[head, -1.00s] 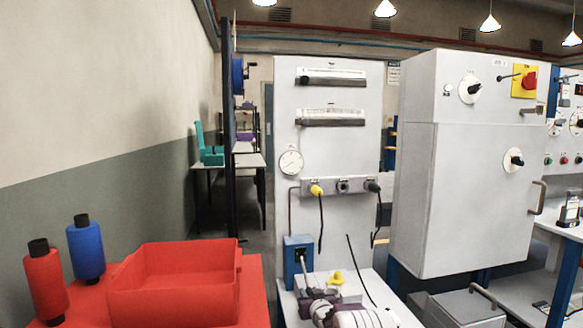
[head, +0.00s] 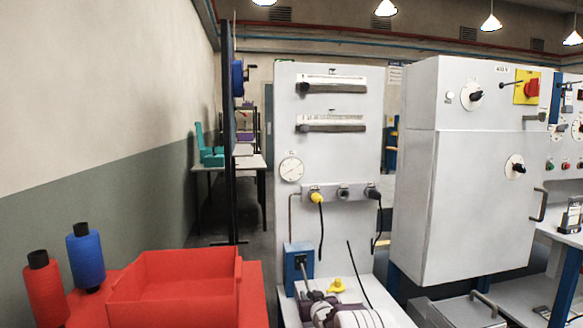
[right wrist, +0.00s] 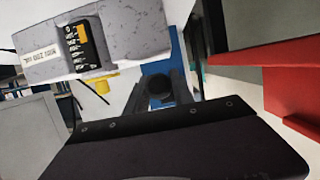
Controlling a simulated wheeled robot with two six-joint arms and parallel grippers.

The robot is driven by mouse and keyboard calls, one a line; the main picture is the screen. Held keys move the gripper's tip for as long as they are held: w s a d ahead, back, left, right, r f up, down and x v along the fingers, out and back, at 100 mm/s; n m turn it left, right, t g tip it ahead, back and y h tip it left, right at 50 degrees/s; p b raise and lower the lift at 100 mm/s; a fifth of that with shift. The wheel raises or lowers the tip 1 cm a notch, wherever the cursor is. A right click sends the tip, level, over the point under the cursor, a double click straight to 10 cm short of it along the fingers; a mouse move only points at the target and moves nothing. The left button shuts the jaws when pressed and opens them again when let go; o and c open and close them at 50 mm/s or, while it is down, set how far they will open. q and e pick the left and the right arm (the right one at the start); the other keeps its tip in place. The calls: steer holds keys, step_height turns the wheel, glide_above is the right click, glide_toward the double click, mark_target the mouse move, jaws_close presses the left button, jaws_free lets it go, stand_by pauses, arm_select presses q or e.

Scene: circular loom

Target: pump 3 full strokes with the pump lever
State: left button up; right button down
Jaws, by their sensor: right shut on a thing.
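The pump is a blue block (head: 296,262) on the white bench at the foot of the grey panel. Its lever (head: 305,276) is a thin rod coming out of a dark slot and sloping down toward me. My right gripper (head: 316,297) is at the lever's near end, low in the head view. In the right wrist view its two dark fingers (right wrist: 160,90) are shut on the lever's round black knob (right wrist: 160,88), with the blue pump body (right wrist: 158,58) behind. The rod is mostly hidden there. My left gripper is not in view.
A yellow part (head: 335,285) sits just right of the lever. A round gauge (head: 291,169) and a socket strip (head: 342,193) with hanging cables are on the panel above. A red bin (head: 175,286) stands left; a grey cabinet (head: 470,190) stands right.

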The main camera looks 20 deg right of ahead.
mark_target(309, 291)
steer(key=r+p, duration=0.1)
steer(key=r, duration=0.2)
steer(key=r+p, duration=0.2)
steer(key=r, duration=0.1)
steer(key=shift+s+a+r, duration=0.1)
steer(key=shift+s+r, duration=0.05)
steer(key=shift+s, duration=0.05)
steer(key=shift+f, duration=0.2)
steer(key=r+p, duration=0.2)
steer(key=w+r+p, duration=0.1)
steer(key=r+p, duration=0.1)
steer(key=r, duration=0.1)
steer(key=shift+w+d+r, duration=0.2)
steer(key=c, duration=1.3)
jaws_free()
steer(key=o, duration=0.3)
steer(key=shift+s, duration=0.15)
